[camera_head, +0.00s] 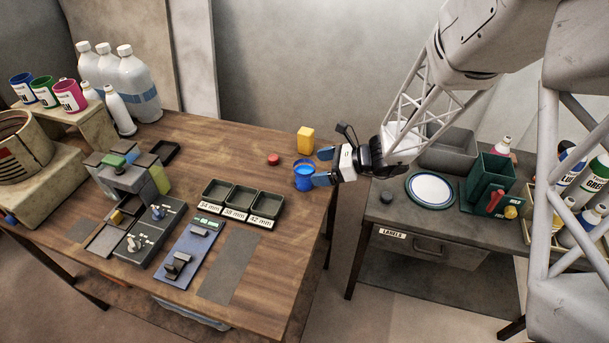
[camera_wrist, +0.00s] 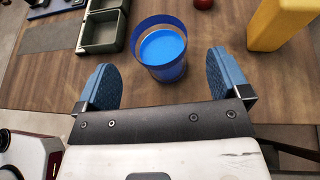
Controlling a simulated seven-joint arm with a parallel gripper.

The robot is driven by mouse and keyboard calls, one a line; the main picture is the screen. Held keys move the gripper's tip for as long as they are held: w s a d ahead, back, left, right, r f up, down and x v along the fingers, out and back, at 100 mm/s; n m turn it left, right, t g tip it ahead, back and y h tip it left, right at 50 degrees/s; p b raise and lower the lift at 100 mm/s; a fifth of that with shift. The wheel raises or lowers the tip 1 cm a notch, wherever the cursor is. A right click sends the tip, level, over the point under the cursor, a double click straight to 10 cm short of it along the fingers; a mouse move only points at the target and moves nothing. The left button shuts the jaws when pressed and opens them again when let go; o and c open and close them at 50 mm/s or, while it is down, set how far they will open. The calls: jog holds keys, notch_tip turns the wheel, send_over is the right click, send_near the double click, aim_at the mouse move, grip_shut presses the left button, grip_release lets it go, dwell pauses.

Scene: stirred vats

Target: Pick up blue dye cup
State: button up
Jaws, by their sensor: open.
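The blue dye cup (camera_head: 304,178) stands upright near the right edge of the wooden table. In the wrist view the blue dye cup (camera_wrist: 162,62) shows a light blue fill inside its darker blue rim. My gripper (camera_head: 325,166) is at the right edge of the table, pointing left at the cup. In the wrist view my gripper (camera_wrist: 164,82) is open, with one blue finger pad on each side. The cup lies just ahead, roughly centred between the fingers, and nothing is held.
A yellow block (camera_head: 305,140) and a red round item (camera_head: 273,159) stand behind the cup. Labelled dark trays (camera_head: 237,198) lie to its left. The yellow block (camera_wrist: 278,25) is close past the right finger. A side table (camera_head: 400,214) with a white-blue plate (camera_head: 432,190) stands at right.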

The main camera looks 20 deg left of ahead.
aim_at(304, 175)
jog(key=shift+x, duration=2.6)
jog(key=shift+r, duration=0.15)
jog(key=shift+c, duration=0.3)
jog(key=c, duration=1)
